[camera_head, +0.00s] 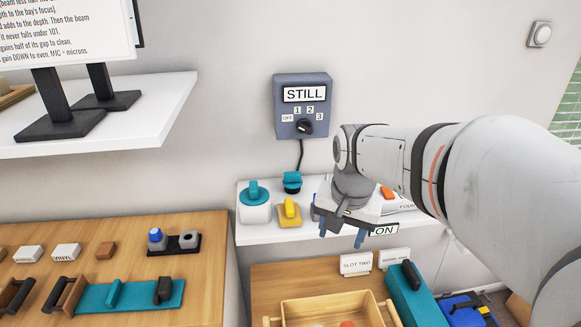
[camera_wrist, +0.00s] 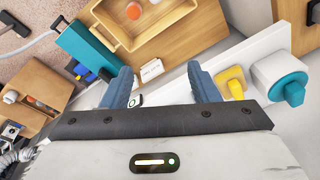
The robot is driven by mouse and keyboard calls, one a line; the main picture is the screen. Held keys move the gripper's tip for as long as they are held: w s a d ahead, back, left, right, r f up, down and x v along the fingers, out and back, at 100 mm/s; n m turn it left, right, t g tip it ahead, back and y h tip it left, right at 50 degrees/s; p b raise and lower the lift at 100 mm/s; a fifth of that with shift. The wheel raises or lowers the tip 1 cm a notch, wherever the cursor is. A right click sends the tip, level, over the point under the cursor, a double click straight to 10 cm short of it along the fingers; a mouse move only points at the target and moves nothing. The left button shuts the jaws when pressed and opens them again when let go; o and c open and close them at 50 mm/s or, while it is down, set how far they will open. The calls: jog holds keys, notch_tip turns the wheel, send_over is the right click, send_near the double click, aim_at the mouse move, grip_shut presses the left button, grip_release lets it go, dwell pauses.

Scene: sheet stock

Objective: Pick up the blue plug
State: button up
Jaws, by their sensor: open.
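A small blue-topped piece (camera_head: 155,235), which looks like the blue plug, stands upright in a black two-place holder (camera_head: 174,251) on the left wooden table. A grey piece (camera_head: 188,238) stands beside it in the same holder. My gripper (camera_head: 342,233) is at the front edge of the white shelf, well to the right of the blue piece and apart from it. In the wrist view my gripper (camera_wrist: 162,88) shows two blue fingers spread apart with nothing held between them. The blue-topped piece is not seen in the wrist view.
The white shelf (camera_head: 262,234) holds a white block with a teal knob (camera_head: 254,194), a yellow piece (camera_head: 290,212) and a teal-topped piece (camera_head: 292,182). A wooden tray (camera_head: 330,303) and a teal case (camera_head: 410,296) stand below. A control box (camera_head: 303,105) hangs on the wall.

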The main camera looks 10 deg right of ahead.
jog(key=w+m+p, duration=0.1)
jog(key=w+m, duration=0.3)
jog(key=w, duration=0.2)
jog(key=w+m+g, duration=0.1)
jog(key=w+m, duration=0.3)
jog(key=w, duration=0.2)
jog(key=w+r+m+p, duration=0.1)
jog(key=w+m, duration=0.2)
jog(key=w, duration=0.3)
jog(key=shift+w+m+g+p, duration=0.1)
jog(key=shift+m+g+p, duration=0.2)
jog(key=shift+m+g, duration=0.1)
jog(key=shift+w+f, duration=0.15)
jog(key=shift+f, duration=0.15)
jog(key=f, duration=0.2)
jog(key=f+p, duration=0.1)
jog(key=f, duration=0.4)
jog(key=shift+w+a+f, duration=0.1)
jog(key=shift+w+f, duration=0.1)
jog(key=shift+w, duration=0.2)
jog(key=c, duration=1.1)
